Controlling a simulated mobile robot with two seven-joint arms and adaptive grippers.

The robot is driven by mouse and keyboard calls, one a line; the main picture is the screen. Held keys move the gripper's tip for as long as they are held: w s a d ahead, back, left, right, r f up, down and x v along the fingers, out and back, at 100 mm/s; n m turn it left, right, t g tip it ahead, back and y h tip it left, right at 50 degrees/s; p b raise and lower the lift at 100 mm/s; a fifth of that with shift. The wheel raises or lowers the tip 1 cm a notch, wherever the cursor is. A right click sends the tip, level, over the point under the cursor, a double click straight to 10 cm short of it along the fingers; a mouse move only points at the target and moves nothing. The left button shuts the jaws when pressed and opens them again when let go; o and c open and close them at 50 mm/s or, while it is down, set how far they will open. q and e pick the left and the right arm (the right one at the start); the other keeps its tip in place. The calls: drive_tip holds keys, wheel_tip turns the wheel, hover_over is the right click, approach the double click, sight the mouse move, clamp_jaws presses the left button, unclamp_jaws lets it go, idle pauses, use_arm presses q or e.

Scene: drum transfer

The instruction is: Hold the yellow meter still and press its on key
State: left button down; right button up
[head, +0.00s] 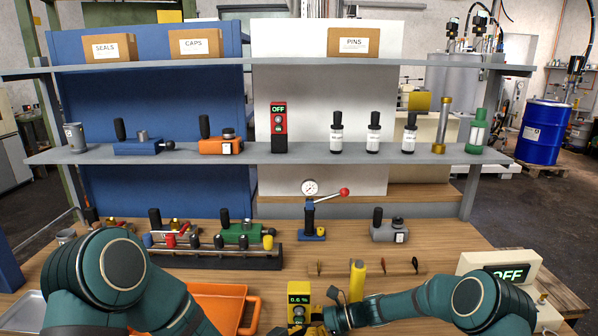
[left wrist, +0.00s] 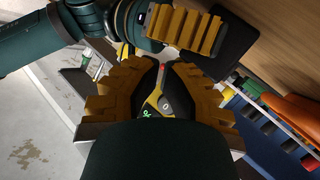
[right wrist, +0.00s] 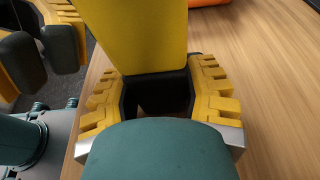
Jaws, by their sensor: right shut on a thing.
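The yellow meter (head: 299,301) stands upright at the bottom middle of the head view, its dark display lit with a green "0.6 %". My right gripper (right wrist: 158,85) is shut on the meter; its yellow body (right wrist: 135,35) rises between the fingers in the right wrist view. My left gripper (left wrist: 162,72) is partly open, with a narrow gap between its dark fingertips. Through that gap the left wrist view shows part of the meter (left wrist: 150,106) and its green digits. Whether a left fingertip touches the on key cannot be told.
An orange tray (head: 250,318) lies left of the meter. A yellow cylinder (head: 357,280) stands right behind it. A box reading OFF (head: 508,262) is at the right. A dark rack (head: 210,262) and a blue lever press (head: 311,222) stand farther back.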

use_arm(q)
drive_tip(key=s, duration=0.5)
drive_tip(key=shift+s+a, duration=0.1)
drive_tip(key=shift+s, duration=0.2)
idle(0.4)
use_arm(e)
drive_tip(key=o, duration=1.2)
